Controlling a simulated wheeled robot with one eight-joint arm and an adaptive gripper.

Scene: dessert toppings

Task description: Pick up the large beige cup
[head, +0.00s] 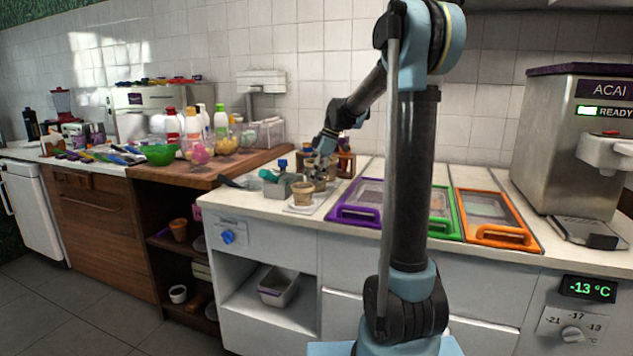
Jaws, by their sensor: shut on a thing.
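A large beige cup (303,195) stands upright on or just above a small white square plate (301,208) at the front left of the white counter. My gripper (319,177) reaches down at the cup's back right side and is shut on it. The fingertips are small in the head view, and their exact contact with the rim is hard to make out.
A grey container with bottles (280,187) stands left of the cup. Brown holders (346,164) stand behind my gripper. Purple (352,216), green (440,225) and orange (495,233) framed lids lie right. An acai machine (570,130) stands far right.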

